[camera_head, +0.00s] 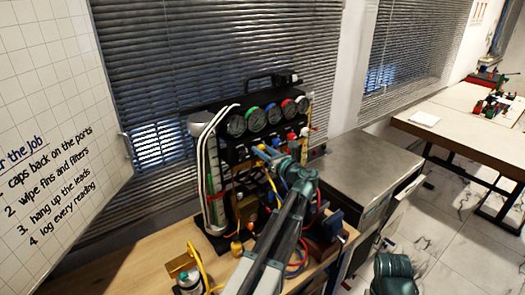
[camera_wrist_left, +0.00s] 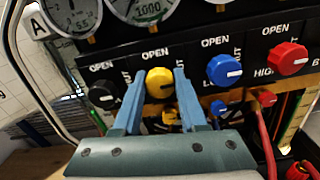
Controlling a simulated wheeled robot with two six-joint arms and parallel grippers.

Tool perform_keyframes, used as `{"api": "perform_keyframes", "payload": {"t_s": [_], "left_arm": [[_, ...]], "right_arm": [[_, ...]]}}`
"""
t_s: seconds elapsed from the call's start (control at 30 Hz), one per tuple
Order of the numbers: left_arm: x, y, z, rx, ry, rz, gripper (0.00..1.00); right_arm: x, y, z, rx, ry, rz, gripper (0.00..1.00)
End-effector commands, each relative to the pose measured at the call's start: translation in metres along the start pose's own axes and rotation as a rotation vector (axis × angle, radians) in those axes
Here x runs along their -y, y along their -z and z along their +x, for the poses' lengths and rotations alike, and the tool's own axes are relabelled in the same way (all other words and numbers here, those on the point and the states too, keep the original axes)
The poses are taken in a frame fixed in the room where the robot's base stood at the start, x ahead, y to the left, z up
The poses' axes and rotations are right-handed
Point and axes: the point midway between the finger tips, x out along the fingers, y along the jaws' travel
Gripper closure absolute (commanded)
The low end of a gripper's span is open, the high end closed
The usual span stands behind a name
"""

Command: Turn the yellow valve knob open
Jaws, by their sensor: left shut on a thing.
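The yellow valve knob (camera_wrist_left: 159,83) sits on the black panel of the gauge rig, under the word OPEN, between a black knob and a blue knob in the left wrist view. The blue fingers of my left gripper (camera_wrist_left: 157,92) are on its left and right sides, shut on it. A pale mark shows on the knob's face, but its exact direction is hard to read. In the head view my left gripper (camera_head: 262,154) reaches the front of the gauge rig (camera_head: 235,152) and mostly hides the knob. My right gripper is not seen.
A black knob (camera_wrist_left: 103,95), a blue knob (camera_wrist_left: 224,70) and a red knob (camera_wrist_left: 287,58) flank the yellow one. Smaller knobs and hoses sit below. A metal-topped cabinet (camera_head: 360,170) stands right of the rig. A yellow-hosed fitting (camera_head: 186,268) is on the wooden bench.

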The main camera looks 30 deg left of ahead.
Motion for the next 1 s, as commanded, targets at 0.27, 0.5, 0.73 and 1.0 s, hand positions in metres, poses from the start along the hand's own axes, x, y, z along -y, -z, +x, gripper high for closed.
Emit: {"api": "perform_keyframes", "payload": {"t_s": [0.27,0.5,0.73,1.0], "left_arm": [[-0.0004,0.0002,-0.0002,0.0,0.0,-0.167,1.0],[-0.0009,0.0004,-0.0002,0.0,0.0,-0.392,1.0],[-0.0013,0.0007,-0.0003,0.0,0.0,-0.611,1.0],[-0.0017,0.0011,-0.0003,-0.001,0.0,-0.867,1.0]], "right_arm": [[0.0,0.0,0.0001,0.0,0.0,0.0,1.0],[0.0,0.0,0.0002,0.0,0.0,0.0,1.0],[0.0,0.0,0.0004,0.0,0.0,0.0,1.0],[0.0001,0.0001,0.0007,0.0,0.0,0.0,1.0]]}}
